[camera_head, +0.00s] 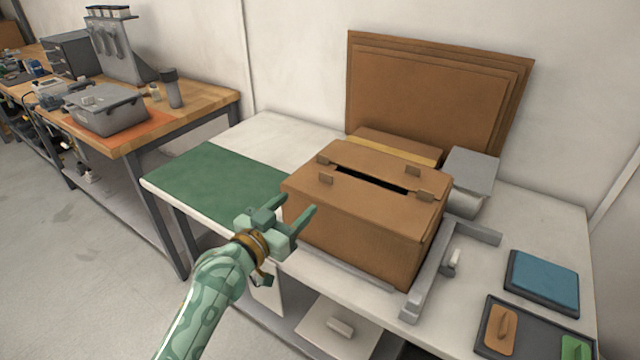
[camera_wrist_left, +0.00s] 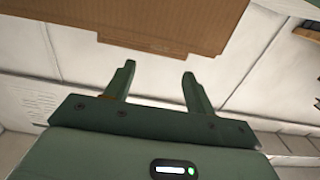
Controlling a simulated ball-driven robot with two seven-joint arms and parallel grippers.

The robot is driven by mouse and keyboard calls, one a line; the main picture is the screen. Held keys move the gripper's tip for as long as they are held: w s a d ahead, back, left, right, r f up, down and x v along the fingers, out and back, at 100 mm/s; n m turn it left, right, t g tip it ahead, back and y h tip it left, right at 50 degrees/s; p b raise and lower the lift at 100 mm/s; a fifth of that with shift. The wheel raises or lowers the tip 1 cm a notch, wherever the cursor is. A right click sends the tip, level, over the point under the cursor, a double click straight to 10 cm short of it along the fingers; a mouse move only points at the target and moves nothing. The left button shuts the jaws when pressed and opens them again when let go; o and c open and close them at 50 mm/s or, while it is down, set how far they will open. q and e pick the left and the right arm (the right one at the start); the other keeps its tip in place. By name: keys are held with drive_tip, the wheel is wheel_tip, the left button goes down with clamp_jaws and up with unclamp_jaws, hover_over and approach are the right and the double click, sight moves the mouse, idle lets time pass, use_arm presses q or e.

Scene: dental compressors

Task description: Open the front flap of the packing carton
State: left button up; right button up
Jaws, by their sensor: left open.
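The brown packing carton (camera_head: 365,235) stands on the white table. Its top flaps lie nearly flat, with a dark narrow gap between them. The front flap (camera_head: 365,198) has small tabs along the gap, and so does the flap behind it. My left gripper (camera_head: 296,212) is open and empty near the carton's front left corner. In the left wrist view, the two fingers (camera_wrist_left: 158,78) stand apart with nothing between them, and a brown cardboard panel (camera_wrist_left: 165,22) fills the top. I cannot tell whether a finger touches the carton. My right gripper is not in view.
A grey bracket frame (camera_head: 432,275) is right of the carton, with a blue pad (camera_head: 543,282) and a dark tray (camera_head: 510,343) beyond it. Flat cardboard sheets (camera_head: 430,95) lean on the wall behind. A green mat (camera_head: 215,180) lies clear on the left.

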sight(325, 177)
use_arm(q)
drive_tip(key=b+x, duration=0.1)
drive_tip(key=x, duration=0.3)
drive_tip(key=b+x, duration=0.2)
drive_tip(key=x, duration=0.3)
drive_tip(key=shift+f, duration=0.2)
drive_tip(key=shift+w+d+r, duration=0.2)
drive_tip(key=shift+w+d, duration=0.15)
drive_tip(key=shift+w, duration=0.15)
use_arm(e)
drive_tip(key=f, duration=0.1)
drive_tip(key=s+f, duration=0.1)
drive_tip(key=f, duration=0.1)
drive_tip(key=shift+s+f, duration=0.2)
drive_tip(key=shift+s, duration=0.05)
